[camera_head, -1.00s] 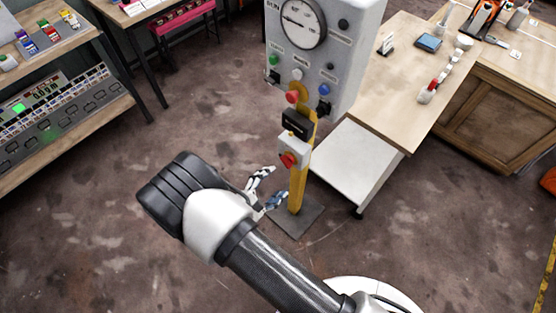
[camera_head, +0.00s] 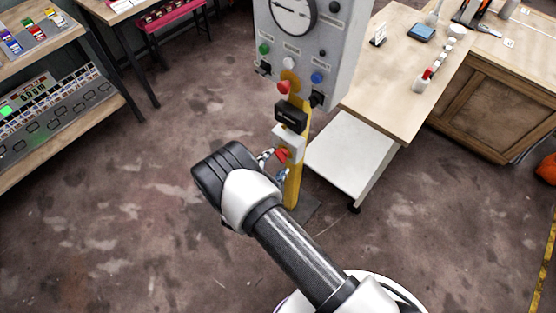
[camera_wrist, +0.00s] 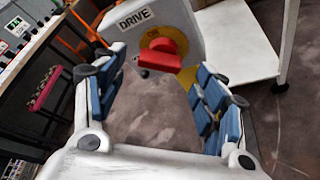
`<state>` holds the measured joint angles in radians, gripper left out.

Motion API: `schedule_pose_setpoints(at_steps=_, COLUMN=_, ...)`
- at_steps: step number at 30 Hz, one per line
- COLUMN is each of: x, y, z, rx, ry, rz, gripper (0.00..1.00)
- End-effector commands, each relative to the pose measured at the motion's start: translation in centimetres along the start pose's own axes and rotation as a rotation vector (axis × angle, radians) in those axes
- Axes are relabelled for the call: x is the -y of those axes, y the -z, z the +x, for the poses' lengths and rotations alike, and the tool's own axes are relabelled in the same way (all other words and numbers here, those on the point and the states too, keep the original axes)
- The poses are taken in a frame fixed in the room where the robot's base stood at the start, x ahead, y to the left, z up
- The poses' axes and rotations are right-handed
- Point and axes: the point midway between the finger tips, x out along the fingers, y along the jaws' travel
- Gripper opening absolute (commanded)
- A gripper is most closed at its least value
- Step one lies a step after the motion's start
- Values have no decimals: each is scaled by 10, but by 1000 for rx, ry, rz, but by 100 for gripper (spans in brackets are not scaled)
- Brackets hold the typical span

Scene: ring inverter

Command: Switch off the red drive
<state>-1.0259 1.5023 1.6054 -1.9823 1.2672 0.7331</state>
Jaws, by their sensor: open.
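The red drive switch (camera_wrist: 163,52) is a red rotary handle on a yellow disc, on a pale box labelled DRIVE (camera_wrist: 135,17). In the head view the switch (camera_head: 282,155) sits low on the yellow post (camera_head: 294,185), below a black box. My gripper (camera_wrist: 160,95) is open and empty, with blue pads on both sides. In the wrist view the red handle shows just beyond the fingertips, between them. In the head view my gripper (camera_head: 274,166) is right at the switch and partly overlaps it. I cannot tell whether a finger touches the handle.
The grey control panel (camera_head: 305,45) with a dial and several buttons tops the post, including a red button (camera_head: 284,87). A wooden workbench (camera_head: 400,75) with a lower white shelf (camera_head: 350,155) stands to the right. Shelves of equipment (camera_head: 60,125) are at left. The floor between is clear.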

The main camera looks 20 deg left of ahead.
Motion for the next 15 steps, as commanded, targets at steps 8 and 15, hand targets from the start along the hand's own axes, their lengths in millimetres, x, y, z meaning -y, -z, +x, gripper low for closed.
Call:
schedule_pose_setpoints(at_steps=8, x=1, y=0, z=34, rx=0, ry=1, rz=1, gripper=65)
schedule_pose_setpoints(at_steps=15, x=0, y=0, z=38, rx=0, ry=0, rz=-1, gripper=65)
